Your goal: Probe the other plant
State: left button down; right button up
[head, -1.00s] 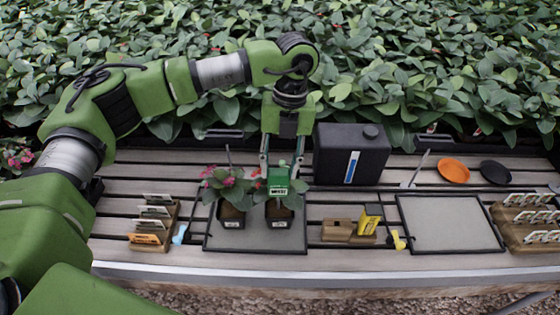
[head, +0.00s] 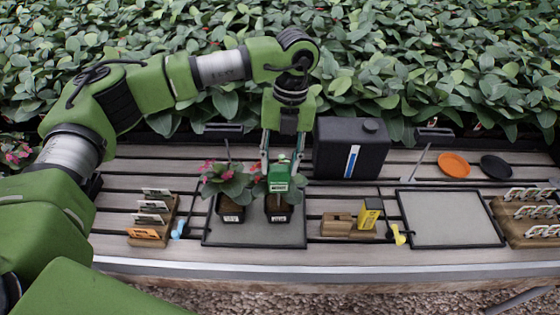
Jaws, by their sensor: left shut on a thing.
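Two small potted plants stand side by side on the left grey tray (head: 290,233). The left plant (head: 231,183) has pink flowers; its dark pot (head: 231,208) bears a white label. The right plant (head: 259,190) shows red flowers, and its labelled dark pot (head: 278,211) is below my left gripper. My left gripper (head: 279,172) points down over the right plant, shut on a green probe (head: 279,184) with a small display. The probe's lower end is hidden among the leaves, so I cannot tell whether it is in the soil. My right gripper is out of view.
A black canister (head: 350,150) stands close right of the gripper. A yellow device (head: 370,212) sits on a wooden block (head: 340,226). The right tray (head: 450,220) is empty. Label racks (head: 152,218) stand at both ends, orange and black saucers (head: 454,165) behind right.

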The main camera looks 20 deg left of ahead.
aim_at(281, 181)
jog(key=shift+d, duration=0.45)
pick_arm(q)
jog(key=shift+f, duration=0.1)
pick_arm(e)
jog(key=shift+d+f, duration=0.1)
